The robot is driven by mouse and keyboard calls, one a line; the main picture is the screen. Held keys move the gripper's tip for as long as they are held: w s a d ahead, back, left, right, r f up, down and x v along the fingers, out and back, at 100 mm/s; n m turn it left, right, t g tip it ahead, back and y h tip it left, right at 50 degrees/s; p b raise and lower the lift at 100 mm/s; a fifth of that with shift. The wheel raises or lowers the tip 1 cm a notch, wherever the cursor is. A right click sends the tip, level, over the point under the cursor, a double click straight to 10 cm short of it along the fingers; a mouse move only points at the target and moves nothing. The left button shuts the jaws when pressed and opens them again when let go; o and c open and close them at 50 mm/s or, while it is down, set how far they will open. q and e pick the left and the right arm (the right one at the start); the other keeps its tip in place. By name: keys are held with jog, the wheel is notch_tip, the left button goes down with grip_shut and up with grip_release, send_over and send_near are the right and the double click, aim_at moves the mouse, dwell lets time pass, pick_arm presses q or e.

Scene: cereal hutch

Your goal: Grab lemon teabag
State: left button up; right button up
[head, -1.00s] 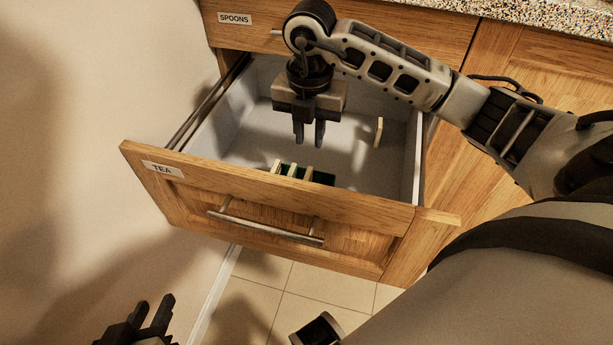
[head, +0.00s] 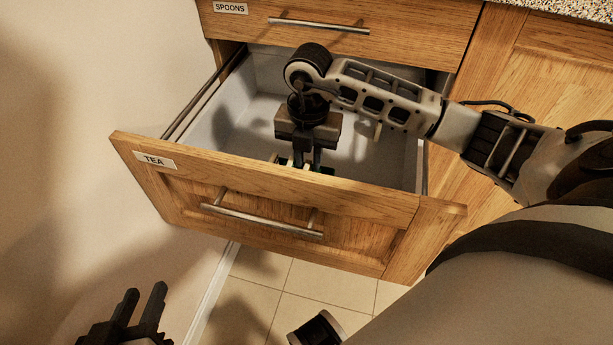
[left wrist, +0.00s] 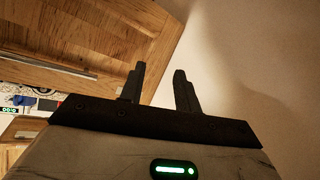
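The open tea drawer (head: 275,195) holds a few pale, thin upright teabags (head: 276,159) behind its front panel. Which of them is lemon cannot be read. My right gripper (head: 307,162) points down into the drawer, right at the teabags. Its fingers look apart, and the drawer front and the gripper hide most of the bags. Another pale piece (head: 378,132) stands farther right in the drawer, partly hidden by my right arm. My left gripper (head: 145,292) is open and empty at the bottom left, outside the drawer; its fingers also show apart in the left wrist view (left wrist: 160,82).
The spoons drawer (head: 340,35) above is shut. A wall (head: 70,130) stands close on the left. The tea drawer front has a metal bar handle (head: 262,221). The tiled floor (head: 260,285) below is clear.

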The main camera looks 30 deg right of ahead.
grip_shut()
jog(key=shift+r, duration=0.15)
